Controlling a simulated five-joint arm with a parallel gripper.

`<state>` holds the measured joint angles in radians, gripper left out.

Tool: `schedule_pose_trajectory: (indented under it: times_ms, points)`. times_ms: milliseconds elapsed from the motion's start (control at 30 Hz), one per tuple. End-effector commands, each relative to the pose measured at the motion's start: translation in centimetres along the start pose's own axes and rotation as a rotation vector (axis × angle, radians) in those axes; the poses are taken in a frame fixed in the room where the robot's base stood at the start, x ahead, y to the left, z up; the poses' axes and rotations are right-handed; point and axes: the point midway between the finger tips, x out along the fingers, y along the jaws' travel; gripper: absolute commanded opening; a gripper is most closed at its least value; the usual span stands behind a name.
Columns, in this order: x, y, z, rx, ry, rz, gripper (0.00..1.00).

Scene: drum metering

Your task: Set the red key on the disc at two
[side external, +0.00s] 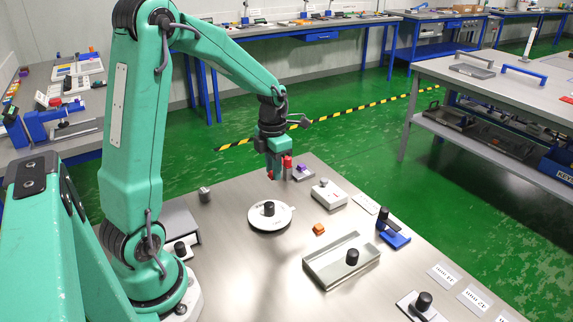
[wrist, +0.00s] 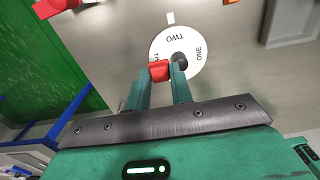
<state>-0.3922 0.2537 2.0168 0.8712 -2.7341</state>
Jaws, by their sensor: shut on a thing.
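The white disc (side external: 284,222) lies flat on the metal table with a dark knob (side external: 269,208) standing at its middle. In the wrist view the disc (wrist: 194,64) shows the words TWO, ONE and a third word, partly hidden, starting with TH. My gripper (wrist: 160,76) is shut on the red key (wrist: 159,70), which sits between the fingertips and overlaps the disc's edge in that view. In the side view my gripper (side external: 279,168) hangs above the table, behind the disc and apart from it. Red shows at its fingertips, but the key's outline is too small to tell.
Behind and right of the disc are a small block with a purple top (side external: 302,169) and a white box (side external: 328,193). An orange cube (side external: 319,229), a grey tray (side external: 313,267) and a blue stand (side external: 396,240) lie to the right. The table in front of the disc is clear.

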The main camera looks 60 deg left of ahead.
Motion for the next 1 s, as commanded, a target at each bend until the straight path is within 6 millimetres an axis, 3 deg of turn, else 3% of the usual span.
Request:
schedule_pose_trajectory:
  times_ms: [300, 467, 667, 1000]
  points:
    - [0.0, -0.1, 0.0, 0.004, 0.000, 0.000, 0.01]
    - [-0.2, -1.2, 0.1, 0.031, 0.000, 0.000, 0.01]
    - [-0.7, -4.4, 0.2, 0.111, -0.001, 0.000, 0.01]
    - [-1.8, -11.5, -0.7, 0.298, -0.001, 0.000, 0.01]
